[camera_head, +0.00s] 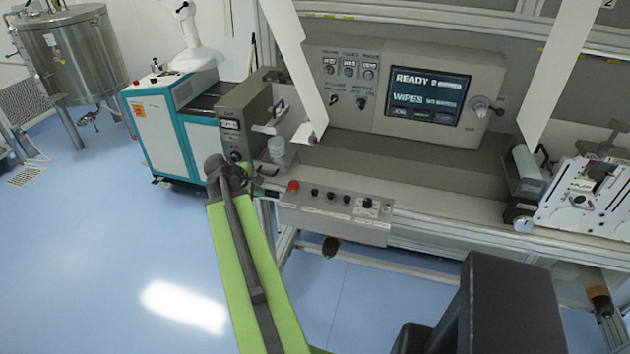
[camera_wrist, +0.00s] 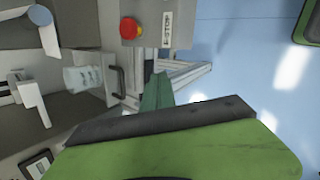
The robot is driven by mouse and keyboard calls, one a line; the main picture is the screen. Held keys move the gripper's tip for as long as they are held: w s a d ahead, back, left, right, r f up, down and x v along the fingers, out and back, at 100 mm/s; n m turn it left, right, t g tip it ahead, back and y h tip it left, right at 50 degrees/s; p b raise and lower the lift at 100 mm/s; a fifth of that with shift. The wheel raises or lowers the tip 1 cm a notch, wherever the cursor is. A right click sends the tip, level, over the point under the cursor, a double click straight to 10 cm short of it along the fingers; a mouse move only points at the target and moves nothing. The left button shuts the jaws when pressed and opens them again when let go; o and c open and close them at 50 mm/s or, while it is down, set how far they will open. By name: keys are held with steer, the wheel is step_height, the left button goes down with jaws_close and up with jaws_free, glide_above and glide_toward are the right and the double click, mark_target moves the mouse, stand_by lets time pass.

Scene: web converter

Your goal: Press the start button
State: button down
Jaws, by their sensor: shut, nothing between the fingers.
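The control panel (camera_head: 335,218) is a grey box on the front of the machine bench. It carries a red emergency stop (camera_head: 293,186) at its left end and a row of several dark buttons or knobs (camera_head: 331,196) to the right. Their labels are too small to read, so I cannot tell which is the start button. In the wrist view, the red E-STOP (camera_wrist: 130,28) is at the top on the panel's end; the other buttons are out of that view. My gripper (camera_wrist: 156,92) is shut and empty, below the E-STOP in that picture and apart from it.
A display (camera_head: 430,97) reads READY and stands above the bench. Pale sheets of web (camera_head: 295,65) hang over the bench. Blue floor (camera_head: 120,240) is open at the left.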

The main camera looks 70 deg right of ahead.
step_height(320, 180, up, 8)
steer(key=n+g+h+p, duration=0.1)
steer(key=g+p, duration=0.1)
steer(key=p, duration=0.2)
glide_above(313, 193)
steer(key=shift+d+f, duration=0.1)
steer(key=shift+f, duration=0.1)
step_height(313, 193, down, 9)
steer(key=b, duration=0.9)
steer(key=shift+w, duration=0.1)
stand_by(0.3)
steer(key=shift+f+b, duration=0.25)
steer(key=shift+b, duration=0.25)
